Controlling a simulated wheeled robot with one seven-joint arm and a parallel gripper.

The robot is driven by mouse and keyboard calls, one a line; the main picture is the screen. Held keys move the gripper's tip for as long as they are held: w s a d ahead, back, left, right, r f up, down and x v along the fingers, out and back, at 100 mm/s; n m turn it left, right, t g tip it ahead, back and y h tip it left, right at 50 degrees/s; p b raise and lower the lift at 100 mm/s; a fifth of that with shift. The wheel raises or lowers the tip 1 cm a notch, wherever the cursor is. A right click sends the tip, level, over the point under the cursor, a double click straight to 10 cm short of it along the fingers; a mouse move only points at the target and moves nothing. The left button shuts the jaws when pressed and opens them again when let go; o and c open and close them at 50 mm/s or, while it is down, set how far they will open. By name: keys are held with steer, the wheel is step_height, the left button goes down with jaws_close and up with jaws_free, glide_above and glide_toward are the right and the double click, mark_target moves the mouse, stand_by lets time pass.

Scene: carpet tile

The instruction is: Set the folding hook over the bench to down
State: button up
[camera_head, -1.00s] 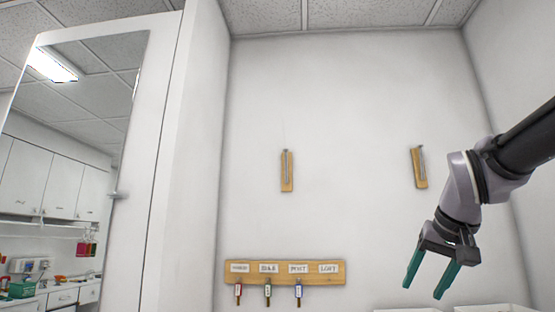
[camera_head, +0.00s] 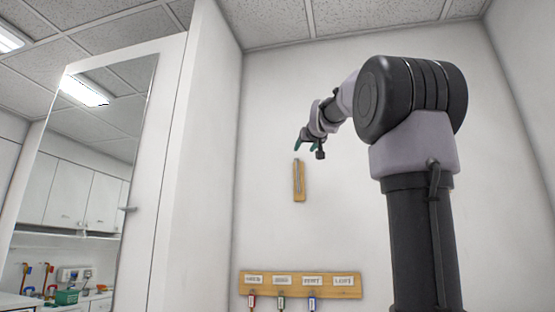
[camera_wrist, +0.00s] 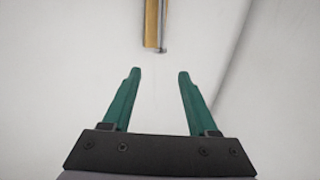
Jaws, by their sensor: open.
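A folding hook, a slim grey metal bar on a narrow wooden plate (camera_head: 299,184), is on the white wall in the head view. Its bar lies upright along the plate. My gripper (camera_head: 308,148) appears just above it in that picture; the depth between them is unclear. In the wrist view my gripper (camera_wrist: 158,75) has its green fingers spread and empty. Beyond the fingertips, at the top, is the end of a wooden plate (camera_wrist: 150,22) with a metal bar (camera_wrist: 162,30). I cannot tell which hook this is. No second hook or bench shows in the head view.
A wooden key rack (camera_head: 300,285) with labels and several hanging keys is low on the wall. A white door or panel with a mirror (camera_head: 95,140) stands at the left. My arm covers the right part of the wall.

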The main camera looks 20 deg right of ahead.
glide_above(298, 176)
steer(key=s, duration=0.3)
steer(key=shift+w+a, duration=0.15)
steer(key=shift+a, duration=0.3)
jaws_close()
stand_by(0.9)
